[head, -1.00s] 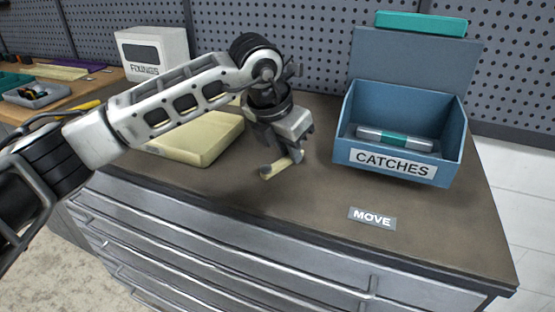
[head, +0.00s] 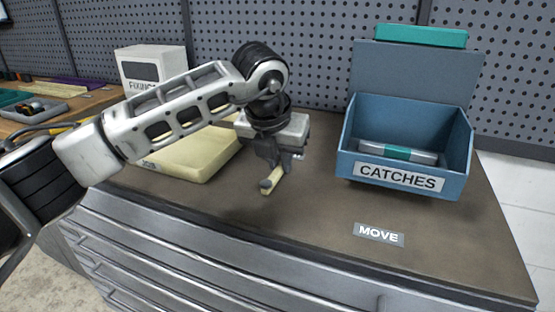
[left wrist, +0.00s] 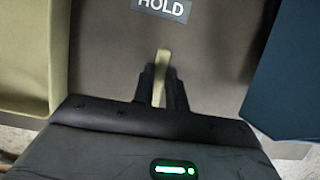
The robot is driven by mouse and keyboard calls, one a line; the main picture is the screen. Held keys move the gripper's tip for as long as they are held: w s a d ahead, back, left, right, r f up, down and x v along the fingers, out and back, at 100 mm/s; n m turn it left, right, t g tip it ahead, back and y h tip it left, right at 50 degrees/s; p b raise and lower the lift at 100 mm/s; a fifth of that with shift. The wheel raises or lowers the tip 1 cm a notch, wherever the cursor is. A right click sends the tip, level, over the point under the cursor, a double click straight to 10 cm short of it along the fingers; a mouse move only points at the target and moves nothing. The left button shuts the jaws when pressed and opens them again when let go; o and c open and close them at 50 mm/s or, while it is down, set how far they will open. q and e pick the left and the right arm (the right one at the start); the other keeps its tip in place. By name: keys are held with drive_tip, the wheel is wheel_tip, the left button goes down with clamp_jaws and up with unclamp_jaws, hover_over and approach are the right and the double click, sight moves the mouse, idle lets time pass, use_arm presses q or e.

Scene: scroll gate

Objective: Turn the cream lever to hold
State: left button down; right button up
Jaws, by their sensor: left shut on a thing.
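The cream lever (head: 273,182) shows below my left gripper (head: 276,165) on the brown worktop, its near end poking out toward the front edge. My left gripper is shut on the lever. In the left wrist view the lever (left wrist: 160,72) stands between the two dark fingers, and the HOLD label (left wrist: 160,8) lies straight beyond its tip, cut off by the top edge. The MOVE label (head: 379,235) lies on the worktop at the front right. The lever's pivot is hidden by the gripper. My right gripper is not in view.
A blue CATCHES box (head: 400,177) with a grey and teal item (head: 398,153) in it stands right of the gripper. A cream block (head: 195,160) lies to the left, partly behind my arm. A white FIXINGS box (head: 150,65) stands behind. The worktop's front middle is clear.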

use_arm(q)
drive_tip(key=shift+w+r, duration=0.1)
drive_tip(key=c, duration=1.4)
unclamp_jaws()
drive_tip(key=v, duration=1.6)
